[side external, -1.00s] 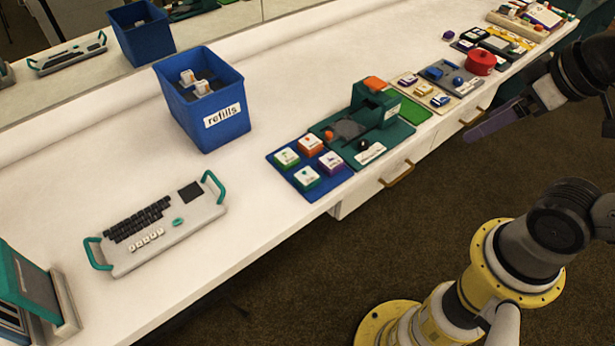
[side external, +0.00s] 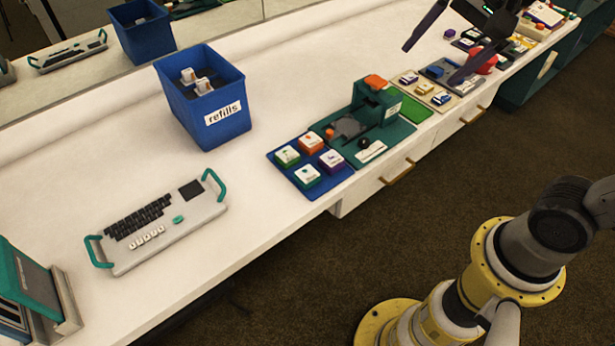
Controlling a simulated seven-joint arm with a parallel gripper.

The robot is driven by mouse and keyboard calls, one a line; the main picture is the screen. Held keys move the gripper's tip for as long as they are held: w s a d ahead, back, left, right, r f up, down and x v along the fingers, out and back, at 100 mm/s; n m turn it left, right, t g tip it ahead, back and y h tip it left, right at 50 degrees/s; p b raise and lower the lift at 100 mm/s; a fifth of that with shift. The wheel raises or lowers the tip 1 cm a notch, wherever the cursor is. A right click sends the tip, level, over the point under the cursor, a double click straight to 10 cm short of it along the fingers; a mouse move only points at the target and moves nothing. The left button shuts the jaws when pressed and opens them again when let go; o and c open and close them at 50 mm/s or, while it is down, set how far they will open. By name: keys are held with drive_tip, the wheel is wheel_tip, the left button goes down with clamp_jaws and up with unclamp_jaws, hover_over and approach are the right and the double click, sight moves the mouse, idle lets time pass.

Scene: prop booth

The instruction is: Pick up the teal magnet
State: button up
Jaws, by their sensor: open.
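No piece is plainly marked as the teal magnet. A teal-sided block with a white top (side external: 307,176) sits at the front of a blue tray (side external: 289,175), beside green-, orange- and purple-sided blocks. A small teal oval piece (side external: 178,219) lies on the grey keyboard panel. I cannot tell whether either is the magnet. My gripper (side external: 428,65) is open, with two long dark fingers spread apart at the upper right. It is above the far part of the counter and hides some small items there. Nothing shows between its fingers.
A dark green device (side external: 377,108) stands right of the blue tray. A blue refills bin (side external: 228,135) stands at the back. A grey keyboard panel (side external: 200,225) with teal handles lies at the left. Small trays and a red round object (side external: 487,66) crowd the far right.

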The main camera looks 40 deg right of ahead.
drive_tip(key=w+a+f+m+g, duration=0.1)
drive_tip(key=w+a+f+m, duration=0.1)
drive_tip(key=w, duration=0.3)
drive_tip(key=w+a+f+m+g, duration=0.1)
drive_tip(key=w+a+f+m, duration=0.15)
drive_tip(key=w, duration=0.25)
drive_tip(key=g, duration=0.3)
hover_over(307, 174)
wheel_tip(307, 174, down, 12)
drive_tip(key=f, duration=0.9)
drive_tip(key=shift+s+a+f, duration=0.2)
drive_tip(key=shift+s+f, duration=0.2)
drive_tip(key=shift+w+d+f, duration=0.1)
drive_tip(key=shift+w+f, duration=0.05)
drive_tip(key=shift+f, duration=0.95)
drive_tip(key=shift+w+d+f, duration=0.1)
drive_tip(key=shift+w+f, duration=0.05)
drive_tip(key=shift+f, duration=0.95)
drive_tip(key=shift+w+d+f, duration=0.1)
drive_tip(key=shift+w+f, duration=0.05)
drive_tip(key=shift+f, duration=0.95)
drive_tip(key=c, duration=1.4)
drive_tip(key=shift+r, duration=0.2)
drive_tip(key=shift+c, duration=0.2)
